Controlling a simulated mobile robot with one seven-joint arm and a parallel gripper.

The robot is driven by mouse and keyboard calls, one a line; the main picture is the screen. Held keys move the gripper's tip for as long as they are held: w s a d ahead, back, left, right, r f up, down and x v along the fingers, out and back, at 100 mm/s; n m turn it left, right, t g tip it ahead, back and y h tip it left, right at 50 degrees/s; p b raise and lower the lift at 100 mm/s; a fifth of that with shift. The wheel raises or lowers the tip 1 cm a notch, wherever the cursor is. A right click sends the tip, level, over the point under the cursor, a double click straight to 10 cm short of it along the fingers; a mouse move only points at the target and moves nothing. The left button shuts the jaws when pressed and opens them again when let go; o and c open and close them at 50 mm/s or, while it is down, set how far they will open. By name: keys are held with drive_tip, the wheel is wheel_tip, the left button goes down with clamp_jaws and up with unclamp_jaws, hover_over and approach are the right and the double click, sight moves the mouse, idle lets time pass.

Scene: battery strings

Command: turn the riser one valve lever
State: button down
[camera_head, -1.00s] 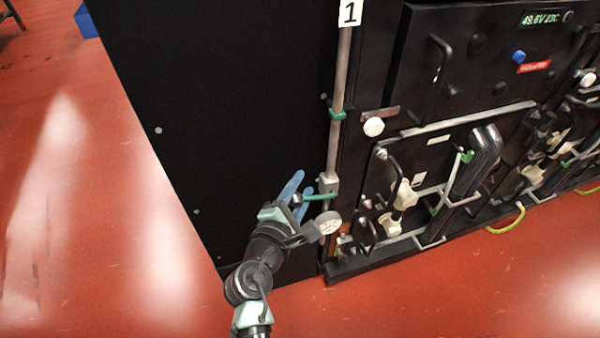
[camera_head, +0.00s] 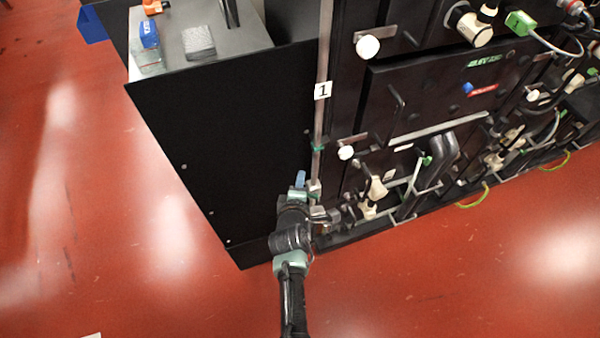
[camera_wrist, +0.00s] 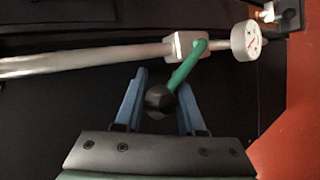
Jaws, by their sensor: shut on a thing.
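The riser one pipe (camera_head: 325,55) is a grey upright tube with a "1" label (camera_head: 322,91). It runs across the wrist view (camera_wrist: 90,60) to a metal valve body (camera_wrist: 184,46). The green valve lever (camera_wrist: 187,65) slants from the valve body, at an angle to the pipe, to a round black knob (camera_wrist: 160,99). My gripper (camera_wrist: 160,98) has its blue fingers on either side of the knob and is shut on it. In the head view my gripper (camera_head: 300,180) is at the pipe's lower end and hides the lever.
The black cabinet wall (camera_head: 220,140) stands left of the pipe. White knobs (camera_head: 367,47), a handle (camera_head: 398,105) and hoses crowd the rack at right. Red floor (camera_head: 120,250) is open in front.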

drive_tip(key=shift+w+d+r+m+y+p, duration=0.1)
drive_tip(key=shift+d+r+m+y+p, duration=0.2)
drive_tip(key=shift+p, duration=0.8)
drive_tip(key=c, duration=0.5)
unclamp_jaws()
drive_tip(key=d+p+v, duration=0.1)
drive_tip(key=p+v, duration=0.4)
drive_tip(key=v, duration=0.8)
drive_tip(key=shift+a, duration=0.4)
drive_tip(key=shift+w, duration=0.1)
